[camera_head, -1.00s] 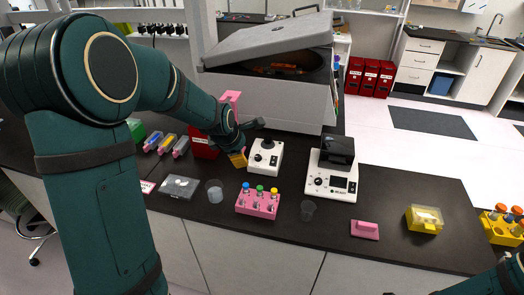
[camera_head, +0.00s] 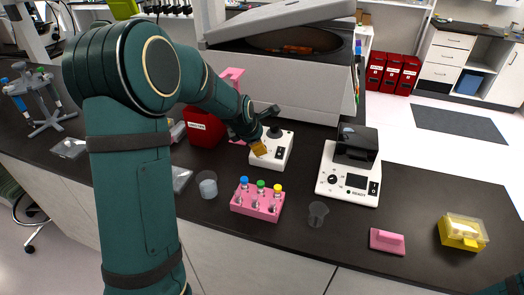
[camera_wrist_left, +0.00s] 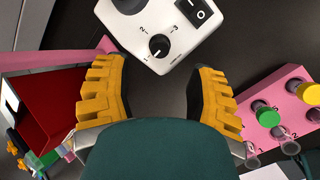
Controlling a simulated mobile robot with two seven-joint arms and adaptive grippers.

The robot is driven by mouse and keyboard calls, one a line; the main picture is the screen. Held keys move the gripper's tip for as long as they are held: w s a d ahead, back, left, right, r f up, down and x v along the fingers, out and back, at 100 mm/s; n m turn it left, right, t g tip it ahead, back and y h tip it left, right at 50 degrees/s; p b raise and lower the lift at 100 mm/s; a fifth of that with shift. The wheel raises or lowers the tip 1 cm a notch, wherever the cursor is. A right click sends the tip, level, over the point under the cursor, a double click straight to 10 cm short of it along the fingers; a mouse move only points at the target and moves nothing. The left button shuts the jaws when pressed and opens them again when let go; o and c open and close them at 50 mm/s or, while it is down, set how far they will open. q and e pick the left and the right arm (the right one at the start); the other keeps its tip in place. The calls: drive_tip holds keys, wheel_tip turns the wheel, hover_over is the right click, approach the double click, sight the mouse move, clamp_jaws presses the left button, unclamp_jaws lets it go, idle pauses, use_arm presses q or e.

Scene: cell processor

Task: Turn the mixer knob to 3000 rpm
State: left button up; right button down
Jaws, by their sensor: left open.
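The white mixer (camera_head: 284,152) stands on the dark bench with a dark cup on top. The left wrist view shows its black knob (camera_wrist_left: 158,46), with numbers 1, 2 and 3 around it and the pointer seemingly near the 1. A black rocker switch (camera_wrist_left: 198,12) is beside the knob. My left gripper (camera_head: 259,148) is at the mixer's front left side. In the left wrist view its yellow fingers (camera_wrist_left: 164,72) are open and empty, with the knob just beyond and between the tips, apparently not touched. My right gripper is out of view; only part of that arm shows at the bottom right.
A pink tube rack (camera_head: 257,206) stands in front of the mixer, near a clear cup (camera_head: 207,184). A white device with a screen (camera_head: 348,180) is to the right. A large grey machine (camera_head: 275,85) is behind. A red box (camera_head: 203,128) is left of my gripper.

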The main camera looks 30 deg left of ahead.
use_arm(q)
drive_tip(key=b+x, duration=0.1)
drive_tip(key=x, duration=0.5)
drive_tip(key=shift+w+f, duration=0.15)
drive_tip(key=shift+f, duration=0.1)
clamp_jaws()
